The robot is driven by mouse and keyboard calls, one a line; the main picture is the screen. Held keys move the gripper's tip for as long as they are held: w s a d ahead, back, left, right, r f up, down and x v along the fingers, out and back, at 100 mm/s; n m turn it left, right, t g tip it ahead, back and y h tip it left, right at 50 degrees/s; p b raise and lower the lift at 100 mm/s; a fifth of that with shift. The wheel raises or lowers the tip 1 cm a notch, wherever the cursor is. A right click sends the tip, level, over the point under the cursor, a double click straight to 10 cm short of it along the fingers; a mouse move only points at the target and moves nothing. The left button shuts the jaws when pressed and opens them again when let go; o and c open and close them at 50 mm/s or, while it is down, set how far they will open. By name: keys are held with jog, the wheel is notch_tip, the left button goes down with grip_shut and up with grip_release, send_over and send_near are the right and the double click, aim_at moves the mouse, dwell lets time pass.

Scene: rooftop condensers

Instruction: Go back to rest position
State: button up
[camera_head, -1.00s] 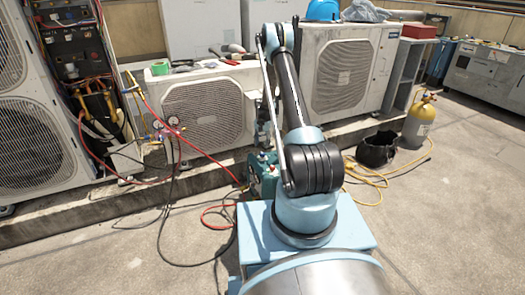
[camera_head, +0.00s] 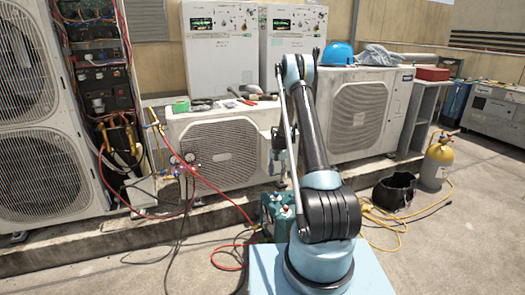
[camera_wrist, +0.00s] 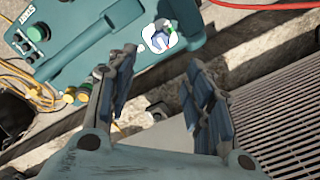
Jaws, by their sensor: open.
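My gripper (camera_wrist: 160,64) shows in the wrist view with its two dark padded fingers spread apart and nothing between them. In that view it hangs above a teal machine (camera_wrist: 112,24) with a handle and a green START button. In the head view my arm rises from its pale blue base and bends over toward the condensers. My gripper is partly hidden behind the arm there, above the teal machine (camera_head: 275,210) on the ground.
Condenser units (camera_head: 215,153) stand on a low ledge behind the arm, with gauges (camera_head: 184,160) and red hoses at left. Yellow hose crosses the floor. Open concrete lies at front right.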

jog(key=s+d+r+n, duration=0.1)
jog(key=s+r, duration=0.7)
jog(key=r, duration=0.5)
jog(key=s+d+r+n, duration=0.1)
jog(key=s+r, duration=0.6)
jog(key=r, duration=0.5)
jog(key=s+r+n+t, duration=0.1)
jog(key=s+r, duration=0.3)
jog(key=s, duration=0.5)
jog(key=s+r, duration=0.5)
jog(key=s, duration=0.3)
jog(key=s+f+n, duration=0.1)
jog(key=s+f, duration=0.2)
jog(key=s, duration=0.9)
jog(key=s+d+f+n+t, duration=0.1)
jog(key=s+f, duration=0.2)
jog(key=s, duration=0.9)
jog(key=shift+s+d+f, duration=0.3)
jog(key=shift+s+f, duration=0.05)
jog(key=shift+w+f, duration=0.2)
jog(key=shift+w, duration=0.25)
